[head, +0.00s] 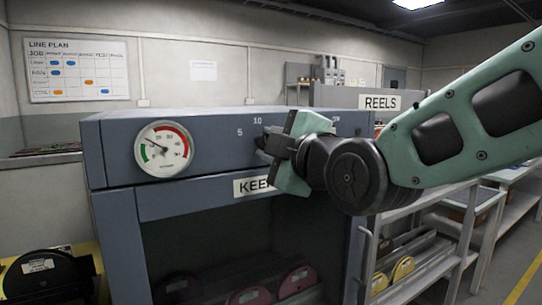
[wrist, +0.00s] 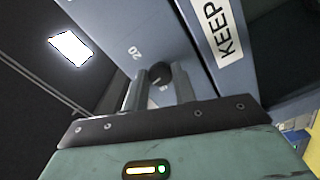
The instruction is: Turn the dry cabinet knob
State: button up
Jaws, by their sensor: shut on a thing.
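The dry cabinet (head: 210,158) is blue-grey, with a round dial gauge (head: 164,149) at the left of its upper panel. Scale numbers 5 and 10 show on the panel in the head view, and 20 shows in the wrist view. The dark knob (wrist: 158,73) sits between the two fingers of my gripper (wrist: 161,88) in the wrist view. In the head view my gripper (head: 270,142) is at the panel, shut on the knob, and hides most of it. The knob's pointer direction cannot be made out.
A KEEP label (head: 253,185) sits below the knob, partly hidden by my gripper. Dark and red reels (head: 297,281) are inside the cabinet's lower opening.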

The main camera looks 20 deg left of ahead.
jog(key=shift+n+b, duration=1.15)
jog(key=shift+n, duration=3.85)
jog(key=o, duration=1)
jog(key=b+v, duration=0.1)
jog(key=v, duration=1.6)
jog(key=shift+s+b, duration=0.25)
jog(key=shift+b, duration=0.05)
jog(key=shift+d, duration=0.1)
